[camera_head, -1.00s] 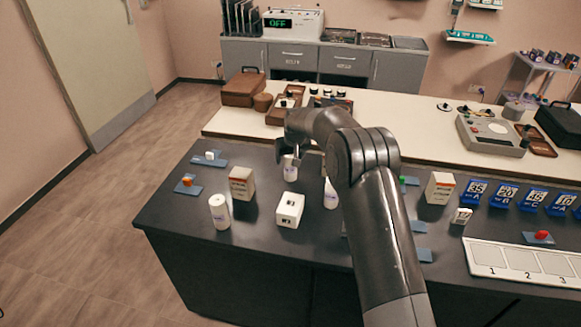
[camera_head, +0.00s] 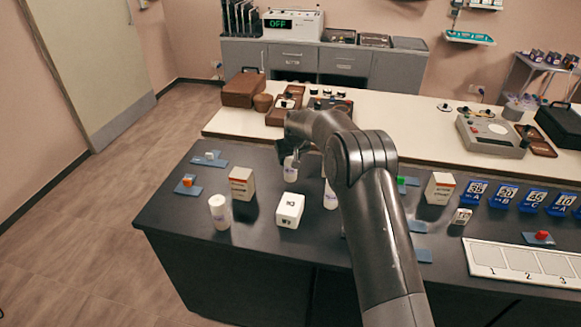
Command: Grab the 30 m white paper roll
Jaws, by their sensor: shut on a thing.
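My gripper (camera_head: 289,155) is over the left part of the dark counter (camera_head: 170,215), shut on a small white roll (camera_head: 290,170) with a faint label. The roll is upright; whether it is clear of the counter I cannot tell. Another white roll (camera_head: 219,212) stands upright at the front left of the counter. A white bottle-like item (camera_head: 330,196) stands right of my gripper, partly hidden by my arm. The length markings on the rolls are too small to read, so I cannot tell which is 30 m.
A white box (camera_head: 289,211) and a cream-and-brown box (camera_head: 242,183) stand near my gripper. Blue pads with small items (camera_head: 188,187) lie at left. Blue number cards (camera_head: 503,195) and a numbered white tray (camera_head: 520,262) are at right. A pale bench (camera_head: 400,125) stands behind.

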